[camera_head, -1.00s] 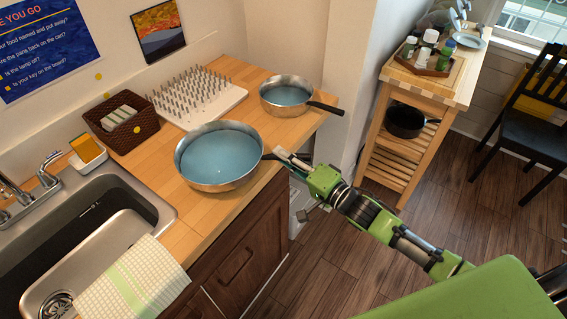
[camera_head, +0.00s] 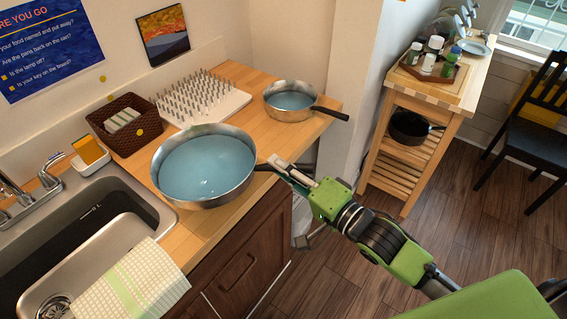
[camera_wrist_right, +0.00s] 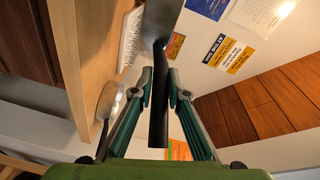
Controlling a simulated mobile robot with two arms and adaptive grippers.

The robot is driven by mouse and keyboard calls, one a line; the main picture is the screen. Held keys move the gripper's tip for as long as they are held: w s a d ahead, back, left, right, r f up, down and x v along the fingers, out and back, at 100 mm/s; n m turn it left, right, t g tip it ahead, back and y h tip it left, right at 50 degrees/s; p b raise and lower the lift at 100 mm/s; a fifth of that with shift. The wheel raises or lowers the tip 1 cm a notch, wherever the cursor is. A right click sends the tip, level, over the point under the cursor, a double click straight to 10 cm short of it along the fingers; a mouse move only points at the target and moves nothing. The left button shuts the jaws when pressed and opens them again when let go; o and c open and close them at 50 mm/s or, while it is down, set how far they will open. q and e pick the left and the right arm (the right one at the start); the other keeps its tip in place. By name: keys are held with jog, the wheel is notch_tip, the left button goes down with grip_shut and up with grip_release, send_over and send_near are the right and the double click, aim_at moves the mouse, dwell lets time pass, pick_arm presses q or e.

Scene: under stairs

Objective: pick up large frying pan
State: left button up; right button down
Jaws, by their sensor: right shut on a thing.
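The large frying pan (camera_head: 203,170) has a steel rim, a blue inside and a black handle. In the head view it is at the counter's front edge and looks raised above the wood. My right gripper (camera_head: 283,165) is shut on its handle. In the right wrist view the black handle (camera_wrist_right: 158,110) runs between the two fingers of the right gripper (camera_wrist_right: 160,85), and the pan's side (camera_wrist_right: 163,20) shows at the top. A smaller, similar pan (camera_head: 290,101) sits behind to the right, apart from it. My left gripper is not in view.
A white peg rack (camera_head: 205,98) and a brown basket (camera_head: 125,122) stand behind the pan. The sink (camera_head: 85,240) with a checked towel (camera_head: 130,285) is at left. A wooden cart (camera_head: 425,92) holding a dark pan (camera_head: 409,127) stands at right, past a wall corner.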

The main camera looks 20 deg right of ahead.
jog(key=shift+s+a+r+b, duration=0.15)
jog(key=shift+s+a+r, duration=0.25)
jog(key=shift+s, duration=0.3)
jog(key=shift+s+a+r+b, duration=0.1)
jog(key=shift+s+a+r, duration=0.15)
jog(key=shift+s+r, duration=0.35)
jog(key=shift+s+a+r+b, duration=0.15)
jog(key=shift+s+a+r, duration=0.15)
jog(key=shift+s, duration=0.5)
jog(key=c, duration=2.6)
grip_release()
grip_shut()
jog(key=shift+f, duration=0.1)
